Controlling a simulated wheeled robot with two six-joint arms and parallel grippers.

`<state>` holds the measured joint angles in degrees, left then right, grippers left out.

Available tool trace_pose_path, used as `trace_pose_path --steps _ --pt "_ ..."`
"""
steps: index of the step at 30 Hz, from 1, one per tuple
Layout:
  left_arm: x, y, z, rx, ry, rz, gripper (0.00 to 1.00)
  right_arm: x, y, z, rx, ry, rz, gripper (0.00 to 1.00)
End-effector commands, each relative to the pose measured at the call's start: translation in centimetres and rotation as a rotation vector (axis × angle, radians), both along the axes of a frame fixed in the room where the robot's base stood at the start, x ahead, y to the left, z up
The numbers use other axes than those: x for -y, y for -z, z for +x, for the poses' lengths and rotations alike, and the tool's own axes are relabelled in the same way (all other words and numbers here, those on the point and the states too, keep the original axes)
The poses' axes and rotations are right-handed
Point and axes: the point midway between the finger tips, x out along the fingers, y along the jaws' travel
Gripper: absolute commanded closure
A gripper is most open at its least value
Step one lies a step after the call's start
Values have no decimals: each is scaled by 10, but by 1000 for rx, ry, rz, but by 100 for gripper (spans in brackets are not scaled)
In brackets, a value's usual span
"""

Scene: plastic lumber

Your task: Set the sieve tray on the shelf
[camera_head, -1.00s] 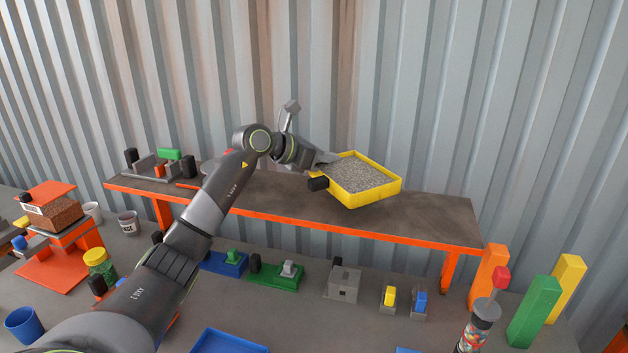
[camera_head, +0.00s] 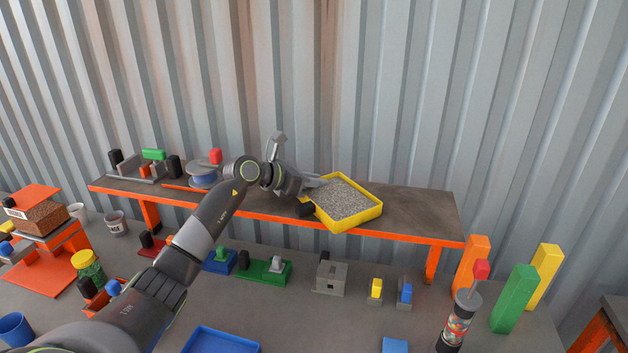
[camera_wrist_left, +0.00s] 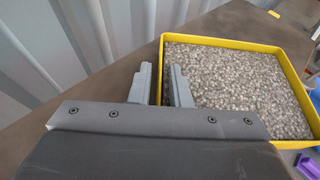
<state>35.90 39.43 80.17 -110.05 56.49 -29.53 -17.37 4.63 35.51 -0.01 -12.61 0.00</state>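The sieve tray (camera_head: 361,217) is a yellow square frame filled with grey granules, at the left half of the shelf's right part. Its near corner covers the shelf's orange front edge in the head view. I cannot tell whether its underside touches the shelf (camera_head: 420,212), a dark board with orange edging. My left gripper (camera_head: 320,183) is at the tray's far left corner. In the left wrist view its fingers (camera_wrist_left: 162,85) stand on either side of the yellow wall of the tray (camera_wrist_left: 222,42). A black block (camera_head: 306,210) shows at the tray's left side.
A spool (camera_head: 203,175) and several small parts stand on the shelf's left end. The shelf right of the tray is clear. Below stand a grey block (camera_head: 331,278), a green fixture (camera_head: 264,272), upright coloured blocks (camera_head: 514,298) and a bottle (camera_head: 458,322).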

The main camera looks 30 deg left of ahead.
Motion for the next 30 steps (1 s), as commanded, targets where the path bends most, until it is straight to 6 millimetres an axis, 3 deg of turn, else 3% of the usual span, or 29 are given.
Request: trace_pose_path --steps 13,30 --pt "-2 -4 -1 1 -1 1 76 0 -2 0 0 0 0 53" --pt "-44 -35 -73 1 -2 7 76 0 33 3 4 -1 0 53"
